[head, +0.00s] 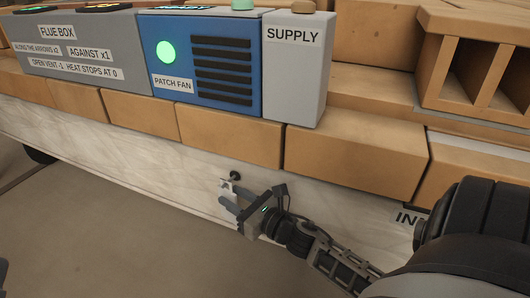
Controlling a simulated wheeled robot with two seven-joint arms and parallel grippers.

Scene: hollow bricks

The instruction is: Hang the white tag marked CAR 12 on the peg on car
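A small dark round peg (234,176) sticks out of the pale side wall of the car (140,158), below the row of bricks. A small white tag (228,188) is right at the peg, its upper end close under it. Its lettering is too small to read, and I cannot tell whether it hangs on the peg. My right gripper (230,197) reaches in from the lower right, its two grey fingers apart on either side of the tag. I cannot tell whether they press on it.
On the bricks above stand a grey flue box (75,73), a blue patch fan box (182,97) with a green light, and a grey supply box (291,93). A hollow brick (452,40) is at the upper right. The floor (120,250) in front is clear.

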